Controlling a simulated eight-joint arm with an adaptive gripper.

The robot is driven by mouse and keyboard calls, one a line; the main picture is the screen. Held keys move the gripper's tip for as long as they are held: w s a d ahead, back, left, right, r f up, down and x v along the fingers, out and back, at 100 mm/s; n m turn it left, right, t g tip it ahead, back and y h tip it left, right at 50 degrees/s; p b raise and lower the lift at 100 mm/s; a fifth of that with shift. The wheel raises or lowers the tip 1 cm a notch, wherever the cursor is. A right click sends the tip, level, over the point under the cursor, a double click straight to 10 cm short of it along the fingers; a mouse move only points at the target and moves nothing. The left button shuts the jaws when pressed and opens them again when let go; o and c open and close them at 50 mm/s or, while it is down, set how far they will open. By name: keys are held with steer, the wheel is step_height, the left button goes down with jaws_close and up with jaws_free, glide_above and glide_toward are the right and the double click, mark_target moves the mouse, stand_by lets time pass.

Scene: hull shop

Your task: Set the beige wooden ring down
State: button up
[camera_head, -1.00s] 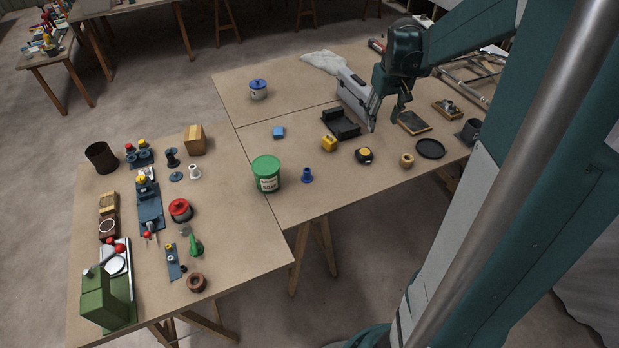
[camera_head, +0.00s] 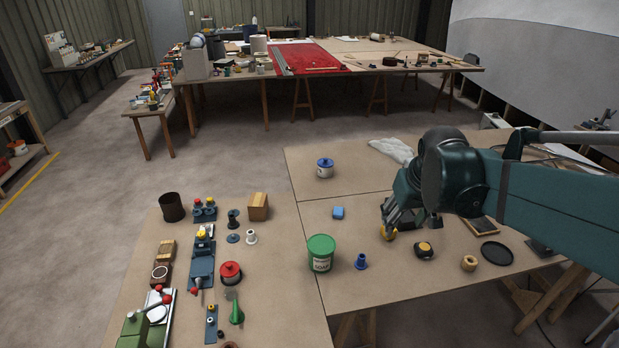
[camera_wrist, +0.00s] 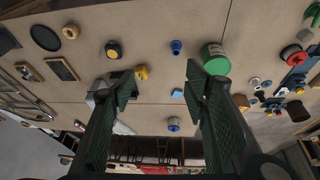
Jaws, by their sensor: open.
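The beige wooden ring (camera_head: 469,263) lies on the right-hand table, between the yellow-and-black tape measure (camera_head: 424,250) and the round black dish (camera_head: 496,253). It also shows in the wrist view (camera_wrist: 70,32), at upper left, well apart from my fingers. My gripper (camera_head: 392,218) is over the same table, to the left of the ring and above or beside a yellow object (camera_head: 389,234). In the wrist view my gripper (camera_wrist: 158,82) has its two fingers spread wide with nothing between them in their grasp.
A green tub (camera_head: 321,255), a blue spool (camera_head: 361,261), a blue block (camera_head: 338,213) and a blue-lidded pot (camera_head: 325,168) stand left of my gripper. Bare tabletop lies in front of the ring. The left table is crowded with tools.

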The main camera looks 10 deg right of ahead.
steer(key=s+a+n+t+y, duration=0.1)
steer(key=s+a+t, duration=0.2)
steer(key=s+a, duration=0.9)
steer(key=shift+s+a+f, duration=0.25)
steer(key=shift+a+f, duration=0.05)
steer(key=shift+a, duration=1.15)
steer(key=shift+f, duration=0.1)
